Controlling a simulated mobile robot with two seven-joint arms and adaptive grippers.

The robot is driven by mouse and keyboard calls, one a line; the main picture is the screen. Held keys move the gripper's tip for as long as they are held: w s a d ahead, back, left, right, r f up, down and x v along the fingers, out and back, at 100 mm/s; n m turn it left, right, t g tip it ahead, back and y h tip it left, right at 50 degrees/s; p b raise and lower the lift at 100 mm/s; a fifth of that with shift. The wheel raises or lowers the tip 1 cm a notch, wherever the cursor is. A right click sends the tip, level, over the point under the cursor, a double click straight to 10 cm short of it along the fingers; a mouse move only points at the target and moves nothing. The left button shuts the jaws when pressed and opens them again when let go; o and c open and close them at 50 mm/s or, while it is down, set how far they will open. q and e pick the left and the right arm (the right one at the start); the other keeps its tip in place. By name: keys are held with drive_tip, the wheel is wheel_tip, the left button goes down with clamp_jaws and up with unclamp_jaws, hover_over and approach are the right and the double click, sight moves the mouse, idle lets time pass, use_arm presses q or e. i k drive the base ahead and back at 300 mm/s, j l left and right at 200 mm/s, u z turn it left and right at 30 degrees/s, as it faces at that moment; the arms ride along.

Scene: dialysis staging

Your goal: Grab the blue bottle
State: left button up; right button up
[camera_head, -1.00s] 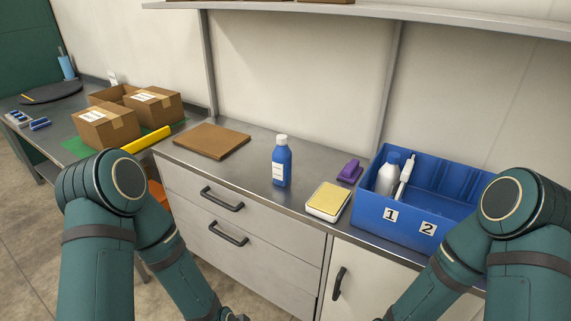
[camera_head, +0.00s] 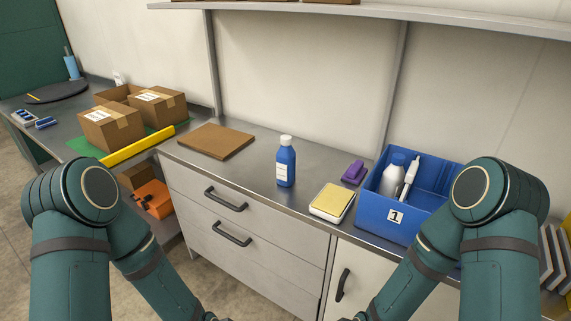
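The blue bottle (camera_head: 286,166) with a white cap and a white label stands upright on the grey counter, near the middle of the view. Nothing touches it. My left arm comes in at the lower left and my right arm at the lower right. Both arms reach down to the bottom edge of the view, well below and in front of the bottle. Only dark bits at the arm ends show there, and the fingers of both grippers are out of view.
A yellow-topped scale (camera_head: 332,201) and a purple stapler-like object (camera_head: 354,171) are right of the bottle. A blue bin (camera_head: 384,216) holding white bottles stands farther right, partly behind my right arm. A brown board (camera_head: 215,141) lies left. Cardboard boxes (camera_head: 112,128) are farther left.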

sight(287, 155)
drive_tip(key=i+j, duration=0.65)
drive_tip(key=i+j+z, duration=0.1)
drive_tip(key=z, duration=0.25)
drive_tip(key=i+j+z, duration=0.1)
drive_tip(key=z, duration=0.25)
drive_tip(key=j+z, duration=0.35)
drive_tip(key=i+l, duration=0.05)
